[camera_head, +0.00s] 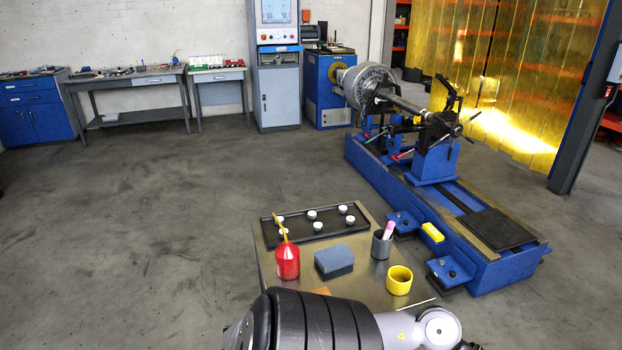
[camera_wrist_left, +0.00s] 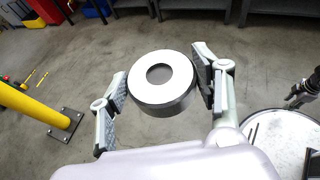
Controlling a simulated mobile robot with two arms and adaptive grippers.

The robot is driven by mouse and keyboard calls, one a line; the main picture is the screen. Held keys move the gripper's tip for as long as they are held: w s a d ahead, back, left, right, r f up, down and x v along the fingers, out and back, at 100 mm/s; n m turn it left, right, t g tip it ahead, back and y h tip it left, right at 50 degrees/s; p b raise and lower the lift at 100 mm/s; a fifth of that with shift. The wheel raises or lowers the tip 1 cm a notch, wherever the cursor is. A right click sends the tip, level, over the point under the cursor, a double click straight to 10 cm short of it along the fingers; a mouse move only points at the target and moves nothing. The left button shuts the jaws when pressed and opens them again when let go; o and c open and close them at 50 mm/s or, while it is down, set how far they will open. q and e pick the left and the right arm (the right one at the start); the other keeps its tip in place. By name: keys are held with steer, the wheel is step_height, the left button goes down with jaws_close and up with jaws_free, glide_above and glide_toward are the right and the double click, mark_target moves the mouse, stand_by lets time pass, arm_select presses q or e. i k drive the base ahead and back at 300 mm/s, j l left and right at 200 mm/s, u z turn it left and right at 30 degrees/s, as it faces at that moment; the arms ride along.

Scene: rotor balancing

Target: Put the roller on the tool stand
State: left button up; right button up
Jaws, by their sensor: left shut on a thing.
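My left gripper (camera_wrist_left: 160,98) shows in the left wrist view, with a finger on each side of a short grey cylinder, the roller (camera_wrist_left: 176,98). The roller has a white ring face and a dark round centre, turned toward the camera. The gripper is shut on it, above the grey floor. In the head view, a small steel-topped table (camera_head: 352,268) at the bottom centre may be the tool stand; no label shows. One of my arms crosses in front of its near edge. Neither gripper shows in the head view.
The tabletop holds a black tray (camera_head: 325,232) with several white pieces, a red bottle (camera_head: 286,261), a blue box (camera_head: 334,261), a grey cup (camera_head: 381,247) and a yellow ring-like cup (camera_head: 399,280). A blue balancing machine (camera_head: 400,182) stands behind right. A yellow post (camera_wrist_left: 35,106) stands left in the wrist view.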

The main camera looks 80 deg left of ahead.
mark_target(359, 297)
steer(key=i+u, duration=0.8)
steer(key=i+l+u, duration=0.15)
steer(key=i+u, duration=0.25)
steer(key=i+l+u, duration=0.2)
steer(key=u, duration=0.2)
steer(key=i+l+u, duration=0.1)
steer(key=u, duration=0.35)
steer(key=i+l+u, duration=0.15)
steer(key=u, duration=0.3)
steer(key=i+l+u, duration=0.15)
steer(key=u, duration=0.35)
steer(key=i+l+u, duration=0.1)
steer(key=l+u, duration=0.2)
steer(key=u, duration=0.15)
steer(key=i+l+u, duration=0.1)
steer(key=u, duration=0.35)
steer(key=i+l+u, duration=0.1)
steer(key=l+u, duration=0.15)
steer(key=u, duration=0.2)
steer(key=l+u, duration=0.25)
steer(key=u, duration=0.2)
steer(key=l+u, duration=0.25)
steer(key=u, duration=0.2)
steer(key=i, duration=0.05)
